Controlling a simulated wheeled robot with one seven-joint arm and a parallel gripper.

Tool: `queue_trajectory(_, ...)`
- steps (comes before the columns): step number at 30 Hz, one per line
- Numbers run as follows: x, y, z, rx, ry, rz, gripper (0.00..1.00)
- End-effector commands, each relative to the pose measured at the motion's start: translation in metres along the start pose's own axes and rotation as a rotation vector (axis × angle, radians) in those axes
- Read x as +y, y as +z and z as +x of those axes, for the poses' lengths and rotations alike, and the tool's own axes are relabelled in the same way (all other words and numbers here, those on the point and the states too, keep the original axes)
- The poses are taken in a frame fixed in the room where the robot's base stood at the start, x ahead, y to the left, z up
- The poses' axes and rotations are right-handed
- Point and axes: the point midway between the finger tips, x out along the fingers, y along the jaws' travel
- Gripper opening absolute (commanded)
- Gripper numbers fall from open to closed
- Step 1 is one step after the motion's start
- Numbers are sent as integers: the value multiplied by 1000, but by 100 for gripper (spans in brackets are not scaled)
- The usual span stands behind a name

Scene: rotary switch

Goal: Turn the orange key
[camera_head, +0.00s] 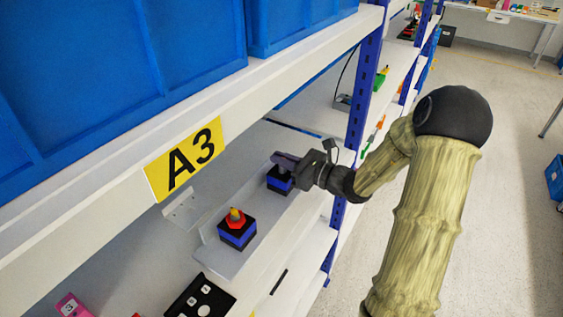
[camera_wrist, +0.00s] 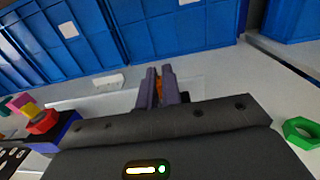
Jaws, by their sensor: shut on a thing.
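The orange key (camera_wrist: 158,88) shows as a narrow orange strip between my two fingers in the wrist view. My gripper (camera_head: 284,160) is shut on it, with one finger on each side. In the head view the fingers hide the key above a small blue and black switch box (camera_head: 279,182) on a grey metal plate (camera_head: 262,222). The key's lower part and its turn angle cannot be made out.
A second blue and black box (camera_head: 238,235) with a red and yellow knob (camera_head: 236,216) stands on the same plate. The A3 shelf beam (camera_head: 120,178) and blue bins (camera_head: 200,50) are above. A blue post (camera_head: 364,85) stands behind my gripper. A green ring (camera_wrist: 301,132) lies at right in the wrist view.

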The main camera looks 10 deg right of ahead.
Motion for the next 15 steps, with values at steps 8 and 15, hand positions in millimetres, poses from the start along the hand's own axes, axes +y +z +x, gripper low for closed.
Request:
queue_trajectory(8, 0, 2, 0, -2, -26, -3, 0)
queue_trajectory(15, 0, 1, 0, -2, -26, -2, 28)
